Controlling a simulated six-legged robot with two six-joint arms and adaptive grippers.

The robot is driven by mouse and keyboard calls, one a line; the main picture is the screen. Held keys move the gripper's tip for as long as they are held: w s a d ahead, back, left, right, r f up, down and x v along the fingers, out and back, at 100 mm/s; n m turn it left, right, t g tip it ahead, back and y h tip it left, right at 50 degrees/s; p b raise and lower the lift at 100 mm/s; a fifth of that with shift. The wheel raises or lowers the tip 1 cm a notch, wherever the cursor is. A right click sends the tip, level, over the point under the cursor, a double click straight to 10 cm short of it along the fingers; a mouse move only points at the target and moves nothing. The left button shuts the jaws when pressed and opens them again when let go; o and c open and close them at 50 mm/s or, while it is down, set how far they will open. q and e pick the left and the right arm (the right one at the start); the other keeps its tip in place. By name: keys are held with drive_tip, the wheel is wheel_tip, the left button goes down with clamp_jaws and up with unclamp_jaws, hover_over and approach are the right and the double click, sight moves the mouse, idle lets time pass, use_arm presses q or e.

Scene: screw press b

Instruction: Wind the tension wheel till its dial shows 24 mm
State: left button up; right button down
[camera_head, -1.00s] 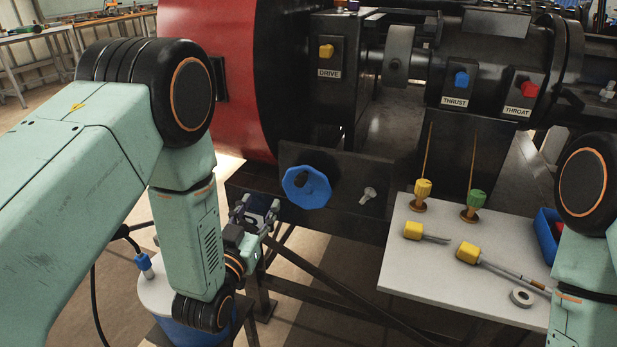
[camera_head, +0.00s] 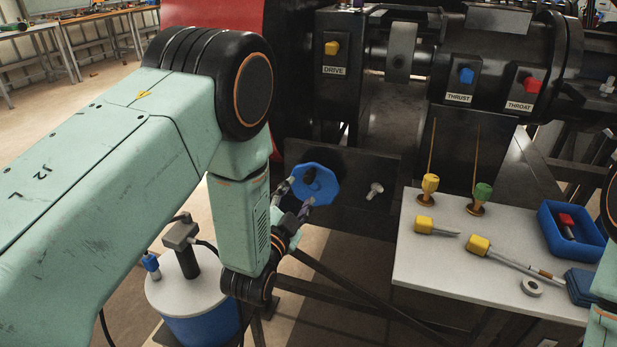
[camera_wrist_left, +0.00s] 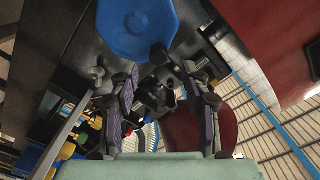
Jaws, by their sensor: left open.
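The tension wheel (camera_head: 322,190) is a blue, roughly octagonal wheel on a dark plate under the drive panel. I cannot make out a dial reading. My right gripper is out of view.
A wing-shaped fastener (camera_head: 375,190) sits right of the wheel. A white table (camera_head: 430,277) carries yellow-handled tools (camera_head: 480,245), a ring (camera_head: 532,287) and a blue bin (camera_head: 557,244). A blue drum (camera_head: 205,328) with a white top stands below my left arm.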

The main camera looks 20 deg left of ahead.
sight(307, 181)
use_arm(q)
drive_tip(key=w, duration=0.3)
drive_tip(key=w+b, duration=0.1)
drive_tip(key=w, duration=0.3)
drive_tip(key=shift+d, duration=0.2)
drive_tip(key=shift+w, duration=0.2)
drive_tip(key=shift+w+d+r, duration=0.1)
drive_tip(key=shift+w+d, duration=0.05)
drive_tip(key=shift+d, duration=0.05)
drive_tip(key=shift+a, duration=0.1)
drive_tip(key=shift+c, duration=0.9)
clamp_jaws()
